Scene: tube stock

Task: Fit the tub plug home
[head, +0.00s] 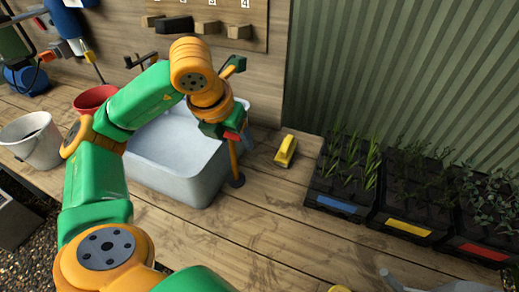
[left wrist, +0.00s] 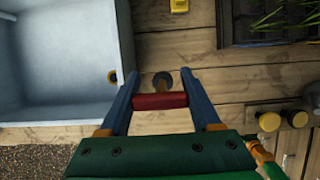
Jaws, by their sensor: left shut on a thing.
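A pale grey tub (head: 190,185) stands on the bench. In the left wrist view the tub (left wrist: 50,115) fills the left, with a small brass-ringed dark hole (left wrist: 112,77) near its lower right corner. My left gripper (head: 232,133) is outside the tub at its right side. In the wrist view its blue fingers (left wrist: 160,101) are shut on the red crossbar of the plug tool. The plug (head: 237,181) is a dark disc hanging at the foot of an orange stem; it also shows in the wrist view (left wrist: 162,79). It is apart from the hole. My right gripper is not in view.
A yellow object (head: 286,150) lies on the bench right of the tub. Black seedling trays (head: 338,206) stand further right. A white bucket (head: 32,140) and a red pot (head: 94,98) are at the left. Bare planks lie in front of the tub.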

